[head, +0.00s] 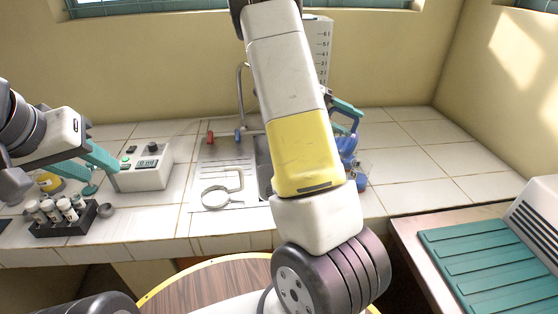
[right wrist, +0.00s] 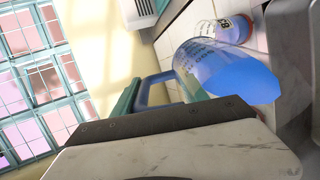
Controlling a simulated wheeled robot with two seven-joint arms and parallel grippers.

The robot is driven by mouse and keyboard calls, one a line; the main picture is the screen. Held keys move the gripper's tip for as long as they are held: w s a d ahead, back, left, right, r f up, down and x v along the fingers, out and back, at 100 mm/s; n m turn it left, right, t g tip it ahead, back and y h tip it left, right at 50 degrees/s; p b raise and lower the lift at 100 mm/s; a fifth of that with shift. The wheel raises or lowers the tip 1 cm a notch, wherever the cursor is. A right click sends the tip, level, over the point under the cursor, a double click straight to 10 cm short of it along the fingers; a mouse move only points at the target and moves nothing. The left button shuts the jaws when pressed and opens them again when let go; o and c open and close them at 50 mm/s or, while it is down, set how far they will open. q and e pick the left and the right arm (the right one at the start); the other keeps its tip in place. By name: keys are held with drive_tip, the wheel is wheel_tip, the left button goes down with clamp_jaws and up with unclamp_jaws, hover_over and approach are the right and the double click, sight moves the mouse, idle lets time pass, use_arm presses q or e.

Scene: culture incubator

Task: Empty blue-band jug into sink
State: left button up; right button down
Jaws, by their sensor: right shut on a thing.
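The blue-band jug (right wrist: 205,62) is clear with printed marks, a blue handle (right wrist: 150,90) and a wide blue area at one end. In the head view the jug (head: 348,144) is partly hidden behind my right arm, over the counter right of the sink. My right gripper (head: 343,107) is shut on the handle; its teal fingers also show in the right wrist view (right wrist: 128,98). I cannot tell whether the jug touches the counter. The sink basin (head: 264,170) is mostly hidden by my right arm. My left gripper (head: 106,180) is open and empty at the left.
A tap (head: 241,92) rises behind the sink. A ring clamp (head: 222,192) lies on the drainboard. A control box (head: 146,168) and a dark vial rack (head: 66,224) stand left. The right back counter is clear.

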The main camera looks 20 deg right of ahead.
sight(335, 123)
drive_tip(key=shift+w+a+f, duration=0.15)
drive_tip(key=shift+a+f, duration=0.05)
drive_tip(key=shift+w+a+r+g+h, duration=0.2)
drive_tip(key=shift+a+g+h, duration=0.1)
drive_tip(key=shift+h, duration=0.1)
drive_tip(key=shift+w+a+r+g+h, duration=0.15)
drive_tip(key=shift+w+a+r+h, duration=0.15)
drive_tip(key=shift+a, duration=0.2)
drive_tip(key=shift+w+a+r+g+h, duration=0.15)
drive_tip(key=shift+w+a+r+h, duration=0.1)
drive_tip(key=shift+a, duration=0.2)
